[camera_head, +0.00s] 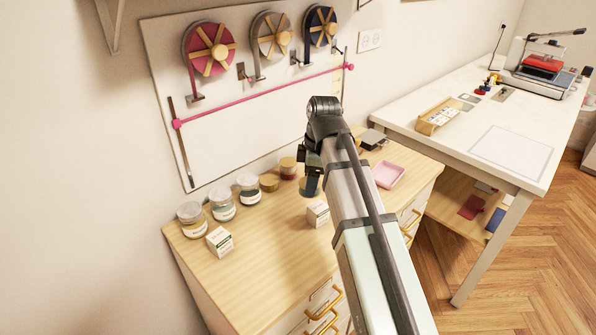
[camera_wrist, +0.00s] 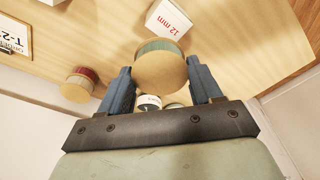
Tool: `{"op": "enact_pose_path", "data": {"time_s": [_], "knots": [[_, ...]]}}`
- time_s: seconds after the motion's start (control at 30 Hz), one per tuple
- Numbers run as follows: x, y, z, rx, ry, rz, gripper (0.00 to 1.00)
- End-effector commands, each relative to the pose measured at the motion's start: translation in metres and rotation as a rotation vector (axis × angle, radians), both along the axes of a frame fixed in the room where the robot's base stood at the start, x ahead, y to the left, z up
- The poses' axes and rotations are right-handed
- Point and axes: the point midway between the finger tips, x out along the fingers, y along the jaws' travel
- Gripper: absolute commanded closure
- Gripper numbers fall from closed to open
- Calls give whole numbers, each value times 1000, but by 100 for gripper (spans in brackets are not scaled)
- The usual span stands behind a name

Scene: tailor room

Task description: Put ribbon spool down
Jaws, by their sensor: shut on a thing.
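The ribbon spool (camera_wrist: 160,72) has a wooden round face and a green band. My gripper (camera_wrist: 159,64) is shut on it, with one blue finger on each side. In the head view the gripper (camera_head: 311,180) is over the wooden dresser top (camera_head: 275,230), and the held spool (camera_head: 304,190) shows only partly behind a finger. The spool is close to the dresser top; I cannot tell whether it touches it.
A white box marked 12 mm (camera_wrist: 167,18) is close to the held spool. A pink tray (camera_head: 388,174) is at right.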

Motion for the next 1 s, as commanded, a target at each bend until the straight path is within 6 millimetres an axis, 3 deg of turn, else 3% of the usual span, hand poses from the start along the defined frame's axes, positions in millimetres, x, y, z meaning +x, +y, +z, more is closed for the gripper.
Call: {"op": "enact_pose_path", "data": {"time_s": [0.27,0.47,0.77,1.0], "knots": [[-10,-13,0,0,-1,-4,66],[-4,-43,-2,0,2,-53,66],[30,-127,-7,-3,23,-195,66],[83,-205,-5,-9,35,-315,66]]}}
